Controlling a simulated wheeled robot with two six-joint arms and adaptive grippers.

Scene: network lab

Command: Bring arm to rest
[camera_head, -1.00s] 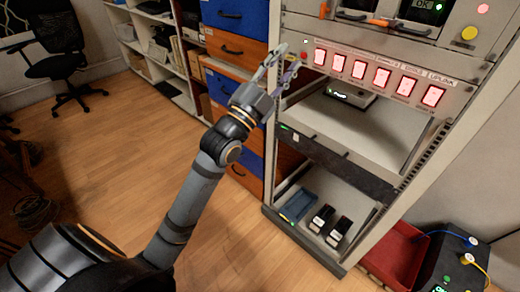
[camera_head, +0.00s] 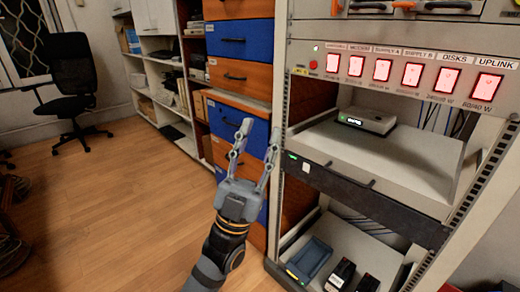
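My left gripper (camera_head: 256,145) is raised at the lower middle of the head view, its two fingers pointing up and spread apart with nothing between them. It is in front of the blue and orange drawers and just left of the equipment rack (camera_head: 277,130). It appears apart from the rack's switch panel (camera_head: 400,77). My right gripper is not in view.
The rack holds a shelf with a small grey device (camera_head: 367,120), a dark-fronted drawer (camera_head: 362,196), and a lower shelf with a blue tray (camera_head: 309,258) and black modules (camera_head: 341,274). A black office chair (camera_head: 70,85) stands far left. The wooden floor (camera_head: 120,215) is clear at left.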

